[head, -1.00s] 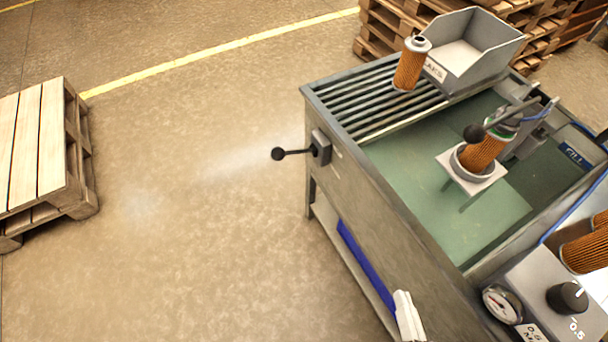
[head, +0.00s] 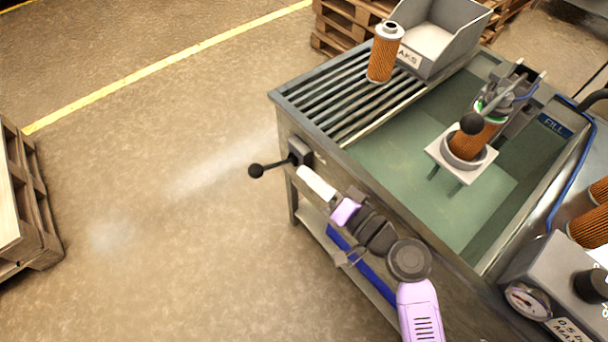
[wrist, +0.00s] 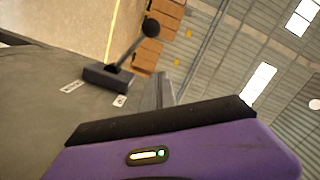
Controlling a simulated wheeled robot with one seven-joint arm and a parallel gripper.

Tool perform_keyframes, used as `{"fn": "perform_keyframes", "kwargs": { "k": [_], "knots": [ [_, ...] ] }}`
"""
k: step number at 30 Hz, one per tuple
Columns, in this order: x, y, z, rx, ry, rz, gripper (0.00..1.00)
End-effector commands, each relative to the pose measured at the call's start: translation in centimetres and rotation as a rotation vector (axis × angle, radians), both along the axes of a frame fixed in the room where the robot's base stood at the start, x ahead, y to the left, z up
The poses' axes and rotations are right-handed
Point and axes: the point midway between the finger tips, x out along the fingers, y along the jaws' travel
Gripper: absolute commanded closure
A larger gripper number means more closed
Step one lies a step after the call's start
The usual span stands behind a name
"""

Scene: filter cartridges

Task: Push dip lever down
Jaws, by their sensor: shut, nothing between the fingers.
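A lever (head: 272,167) with a black ball end sticks out to the left from a dark mount on the tank's outer side wall. In the wrist view the lever (wrist: 135,48) stands out from its dark base, with two small white labels beside it, too small to read surely. My gripper (head: 303,173) is shut and empty, its pale fingertips close to the lever's mount. I cannot tell whether they touch it. In the wrist view the fingertips (wrist: 163,88) lie to the right of the lever's base, apart from the ball.
The tank (head: 400,150) holds greenish liquid. Another cartridge (head: 385,55) stands on the slatted rack beside a grey bin (head: 440,40). A pallet (head: 30,200) is at left; floor between is clear.

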Motion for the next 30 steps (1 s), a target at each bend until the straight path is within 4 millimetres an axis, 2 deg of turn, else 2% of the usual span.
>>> {"fn": "perform_keyframes", "kwargs": {
  "k": [12, 19, 30],
  "knots": [
    [6.4, 5.0, -0.2, -0.002, -0.001, 0.0, 1.0],
    [5.1, 7.3, -2.2, -0.002, 0.002, 0.001, 1.0],
    [4.9, 7.9, -2.6, -0.001, 0.001, -0.002, 1.0]
  ]
}}
